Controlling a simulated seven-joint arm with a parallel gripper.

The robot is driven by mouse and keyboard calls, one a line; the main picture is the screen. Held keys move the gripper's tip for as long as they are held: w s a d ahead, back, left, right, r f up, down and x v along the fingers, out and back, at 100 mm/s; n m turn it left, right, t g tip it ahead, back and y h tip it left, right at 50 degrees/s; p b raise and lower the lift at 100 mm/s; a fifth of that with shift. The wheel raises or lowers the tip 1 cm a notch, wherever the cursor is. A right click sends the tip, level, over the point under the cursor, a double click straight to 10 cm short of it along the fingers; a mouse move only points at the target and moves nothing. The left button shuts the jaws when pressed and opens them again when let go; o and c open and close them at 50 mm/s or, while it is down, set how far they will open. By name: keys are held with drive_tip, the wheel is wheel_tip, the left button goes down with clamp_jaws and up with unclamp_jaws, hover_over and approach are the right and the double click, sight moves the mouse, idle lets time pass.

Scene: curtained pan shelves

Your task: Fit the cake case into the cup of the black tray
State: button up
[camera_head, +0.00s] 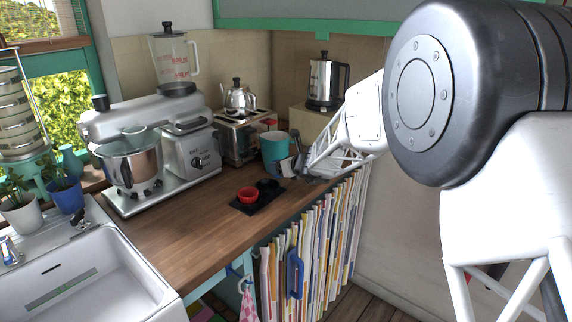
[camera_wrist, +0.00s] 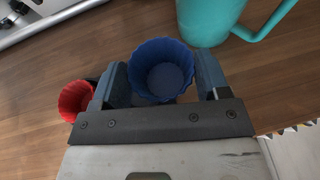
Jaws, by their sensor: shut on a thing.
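The blue fluted cake case (camera_wrist: 162,72) is between the two fingers of my gripper (camera_wrist: 161,80), which is shut on it. The case is upright with its mouth toward the wrist camera. In the head view my gripper (camera_head: 290,166) is to the right of the black tray (camera_head: 250,209) and above the counter; the case is hard to make out there. The tray lies flat near the counter's front edge. A red case (camera_head: 248,194) sits in its left cup, and its right cup (camera_head: 268,184) looks empty. The red case (camera_wrist: 74,100) shows left of my fingers in the wrist view.
A teal mug (camera_head: 275,147) stands close behind my gripper; in the wrist view the mug (camera_wrist: 208,18) is at upper right. A toaster (camera_head: 243,138) and a stand mixer (camera_head: 165,150) stand behind and left. The wooden counter (camera_head: 175,225) left of the tray is clear.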

drive_tip(key=shift+s+a+f+n+g+y, duration=0.2)
drive_tip(key=shift+a+f+n+g+y, duration=0.1)
drive_tip(key=shift+a, duration=0.25)
drive_tip(key=shift+s+a+f+n+g+y, duration=0.15)
drive_tip(key=shift+a+n+g+y, duration=0.15)
drive_tip(key=shift+a, duration=0.25)
drive_tip(key=shift+s+a+f+n+g+y, duration=0.2)
drive_tip(key=shift+s+a+f+n, duration=0.1)
drive_tip(key=shift+a, duration=0.15)
drive_tip(key=shift+s+a+f+n+g+y, duration=0.2)
drive_tip(key=shift+a+f+n, duration=0.1)
drive_tip(key=shift+a, duration=0.15)
drive_tip(key=shift+f, duration=0.35)
drive_tip(key=shift+f, duration=0.75)
drive_tip(key=shift+f, duration=0.25)
idle(0.3)
drive_tip(key=o, duration=1)
drive_tip(key=shift+s, duration=0.1)
